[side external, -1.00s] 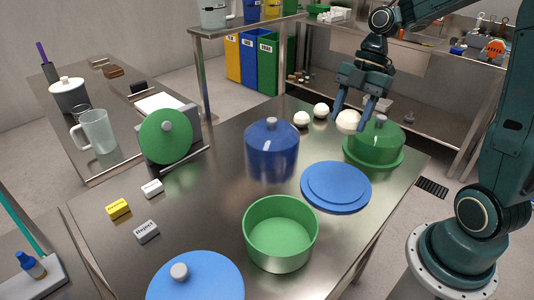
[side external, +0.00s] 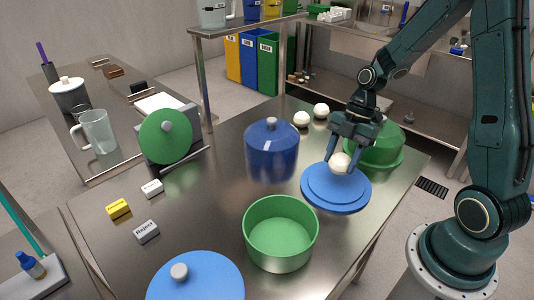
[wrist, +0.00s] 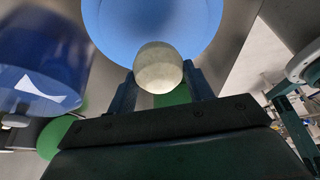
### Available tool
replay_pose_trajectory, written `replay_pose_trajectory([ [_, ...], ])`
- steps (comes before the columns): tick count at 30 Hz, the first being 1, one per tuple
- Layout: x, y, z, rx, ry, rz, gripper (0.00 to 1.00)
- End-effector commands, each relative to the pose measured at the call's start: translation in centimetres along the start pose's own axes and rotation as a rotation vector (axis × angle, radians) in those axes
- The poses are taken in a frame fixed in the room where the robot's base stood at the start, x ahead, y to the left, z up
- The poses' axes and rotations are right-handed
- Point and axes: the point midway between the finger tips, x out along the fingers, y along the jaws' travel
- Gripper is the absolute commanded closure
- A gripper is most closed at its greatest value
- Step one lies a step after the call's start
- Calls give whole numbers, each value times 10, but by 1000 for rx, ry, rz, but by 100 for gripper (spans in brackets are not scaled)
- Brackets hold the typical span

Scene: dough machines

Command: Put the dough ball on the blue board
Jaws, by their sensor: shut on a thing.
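A cream dough ball (side external: 340,163) is held between the fingers of my gripper (side external: 344,165). In the wrist view the dough ball (wrist: 158,67) sits between the two blue fingertips (wrist: 158,88). The round blue board (side external: 336,194) lies on the steel table, and the ball is over its far part. Whether the ball touches the board or hangs just above it, I cannot tell. In the wrist view the blue board (wrist: 110,25) fills the area beyond the ball.
Two more dough balls (side external: 302,119) (side external: 321,111) lie at the back of the table. A blue lidded pot (side external: 271,150) stands left of the board, a green lidded pot (side external: 388,150) behind it to the right. An open green pot (side external: 281,235) and a blue lid (side external: 196,280) are in front.

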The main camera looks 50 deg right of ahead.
Motion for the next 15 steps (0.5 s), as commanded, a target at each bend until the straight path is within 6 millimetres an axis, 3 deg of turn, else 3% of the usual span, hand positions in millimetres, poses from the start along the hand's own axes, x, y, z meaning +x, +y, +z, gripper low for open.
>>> replay_pose_trajectory([
  [15, 34, 0, 14, 0, 0, -1, 74],
])
